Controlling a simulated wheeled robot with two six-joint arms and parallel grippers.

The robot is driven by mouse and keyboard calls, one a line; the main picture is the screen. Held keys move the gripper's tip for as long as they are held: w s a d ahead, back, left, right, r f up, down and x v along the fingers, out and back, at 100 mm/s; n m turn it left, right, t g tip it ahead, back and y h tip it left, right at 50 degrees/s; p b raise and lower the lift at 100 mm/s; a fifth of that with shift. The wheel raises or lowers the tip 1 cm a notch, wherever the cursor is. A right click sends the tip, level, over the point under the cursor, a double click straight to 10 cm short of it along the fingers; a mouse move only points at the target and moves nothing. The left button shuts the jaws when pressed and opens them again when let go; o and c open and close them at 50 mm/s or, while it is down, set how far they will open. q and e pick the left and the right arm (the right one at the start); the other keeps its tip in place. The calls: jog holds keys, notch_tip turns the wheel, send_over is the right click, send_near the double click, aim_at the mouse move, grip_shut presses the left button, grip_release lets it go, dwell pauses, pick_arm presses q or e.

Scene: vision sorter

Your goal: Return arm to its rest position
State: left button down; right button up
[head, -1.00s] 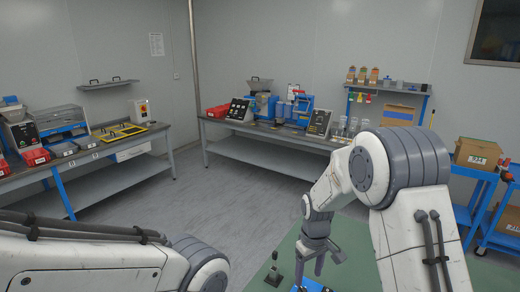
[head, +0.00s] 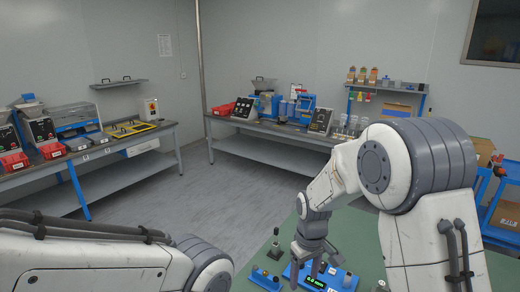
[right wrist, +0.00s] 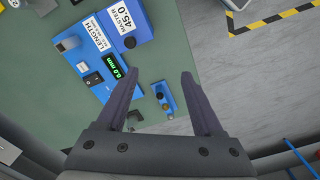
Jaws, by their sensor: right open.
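My right arm reaches over a green-topped bench (head: 355,225), with its elbow raised high at the right of the head view. My right gripper (head: 306,268) points down in front of a blue length gauge (head: 335,278). In the right wrist view the gripper (right wrist: 158,77) has its fingers spread, with nothing held between them. The gauge (right wrist: 107,70) lies to the left there, its green display reading 0.0 mm. A small blue holder with knobs (right wrist: 164,100) shows beyond and between the fingers. My left arm's link crosses the lower left of the head view; its gripper is out of view.
A black-handled lever (head: 275,241) and a small blue block (head: 266,279) stand on the bench left of the gripper. Long workbenches (head: 268,150) with equipment line the walls. A blue cart (head: 500,205) is at right. Open floor (head: 200,205) lies between.

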jog(key=s+a+r, duration=0.2)
jog(key=s+r, duration=0.1)
jog(key=s, duration=0.5)
jog(key=s+a+r+n, duration=0.1)
jog(key=s+a+r, duration=0.1)
jog(key=s, duration=0.6)
jog(key=s+a+r, duration=0.2)
jog(key=s+r, duration=0.2)
jog(key=s, duration=0.5)
jog(key=shift+a+r+n+y, duration=0.3)
jog(key=shift+a+r+y, duration=0.05)
jog(key=shift+r+y, duration=0.05)
